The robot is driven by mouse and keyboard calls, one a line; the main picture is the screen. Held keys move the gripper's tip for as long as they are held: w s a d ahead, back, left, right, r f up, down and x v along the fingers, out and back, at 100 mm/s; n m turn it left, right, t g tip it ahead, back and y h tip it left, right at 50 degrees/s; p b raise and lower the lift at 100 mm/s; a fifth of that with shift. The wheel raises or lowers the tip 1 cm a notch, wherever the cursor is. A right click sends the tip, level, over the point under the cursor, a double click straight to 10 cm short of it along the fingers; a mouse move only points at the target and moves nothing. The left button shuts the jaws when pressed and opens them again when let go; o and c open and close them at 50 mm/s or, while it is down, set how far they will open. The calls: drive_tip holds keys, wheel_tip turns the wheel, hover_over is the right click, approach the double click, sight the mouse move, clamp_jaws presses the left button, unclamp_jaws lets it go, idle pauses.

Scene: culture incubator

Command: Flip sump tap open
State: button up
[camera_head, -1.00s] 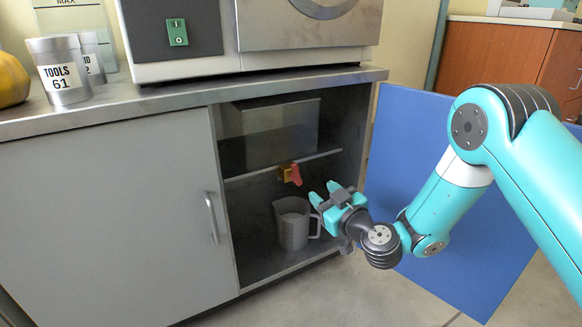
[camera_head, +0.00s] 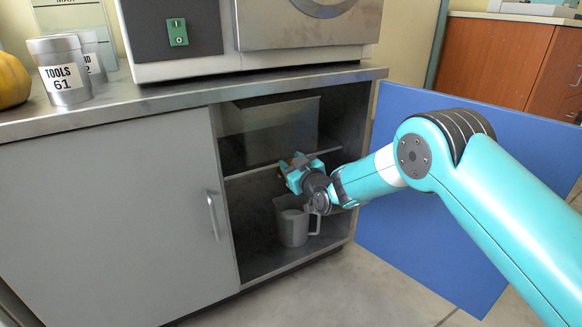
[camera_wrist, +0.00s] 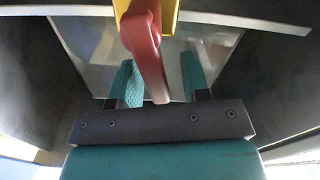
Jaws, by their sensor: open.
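The sump tap shows in the wrist view, with a yellow body (camera_wrist: 170,14) at the top and a red lever (camera_wrist: 147,50) reaching toward my palm. My gripper (camera_wrist: 160,75) is open, with one teal finger on each side of the red lever. I see a gap on both sides of the lever, wider on the right. In the head view my gripper (camera_head: 294,165) is inside the open cabinet at shelf height and hides nearly all of the tap. A grey metal sump tank (camera_head: 280,125) sits on the shelf behind it.
A measuring jug (camera_head: 291,230) stands on the cabinet floor below my gripper. The shelf edge (camera_head: 240,172) runs across at gripper height. The blue cabinet door (camera_head: 420,245) stands open at the right, behind my arm. The left door (camera_head: 110,220) is shut.

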drive_tip(key=shift+w+a, duration=0.2)
drive_tip(key=shift+w, duration=0.1)
drive_tip(key=shift+c, duration=0.4)
clamp_jaws()
drive_tip(key=shift+w+d+r+m+p, duration=0.2)
drive_tip(key=shift+d+m+p, duration=0.1)
drive_tip(key=shift+m, duration=0.3)
drive_tip(key=shift+w+d+m, duration=0.2)
drive_tip(key=shift+d+m, duration=0.1)
drive_tip(key=shift+m, duration=0.7)
drive_tip(key=shift+o, duration=0.4)
unclamp_jaws()
drive_tip(key=shift+p, duration=0.3)
